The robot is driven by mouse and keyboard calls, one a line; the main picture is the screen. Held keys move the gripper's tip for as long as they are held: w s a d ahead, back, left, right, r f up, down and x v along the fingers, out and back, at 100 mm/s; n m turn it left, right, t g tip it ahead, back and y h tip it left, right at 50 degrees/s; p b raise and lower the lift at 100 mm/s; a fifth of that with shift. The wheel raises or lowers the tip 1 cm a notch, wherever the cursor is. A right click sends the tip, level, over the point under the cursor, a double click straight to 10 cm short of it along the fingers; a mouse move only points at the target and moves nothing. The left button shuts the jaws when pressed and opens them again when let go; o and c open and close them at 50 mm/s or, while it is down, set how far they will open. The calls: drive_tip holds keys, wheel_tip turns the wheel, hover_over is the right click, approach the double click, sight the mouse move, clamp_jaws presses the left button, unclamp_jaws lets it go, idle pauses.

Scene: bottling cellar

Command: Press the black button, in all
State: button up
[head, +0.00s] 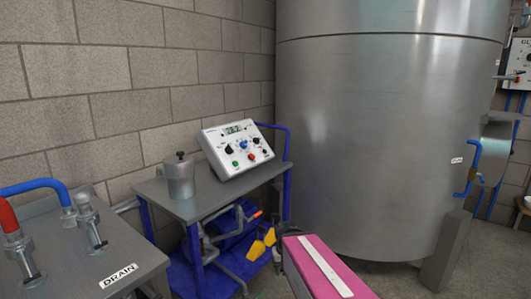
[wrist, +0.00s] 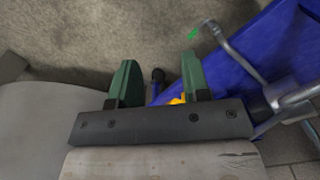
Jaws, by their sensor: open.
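A white control box (head: 237,149) with a small digital display stands on a grey cart top (head: 213,198) in the head view. Its sloped face carries a green button (head: 235,164), a red button (head: 251,156) and several dark knobs or buttons. A small black round part (head: 264,152) sits at the right of the face; I cannot tell surely whether it is the black button. My gripper (wrist: 160,82) shows in the wrist view with its two green fingers apart and nothing between them.
A metal moka pot (head: 180,176) stands left of the box on the cart. The cart's blue lower shelf (head: 190,279) holds tools. A large steel tank (head: 380,140) stands to the right. A bench with a DRAIN label (head: 119,275) is front left.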

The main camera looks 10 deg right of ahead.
drive_tip(key=shift+c, duration=0.2)
clamp_jaws()
idle(1.6)
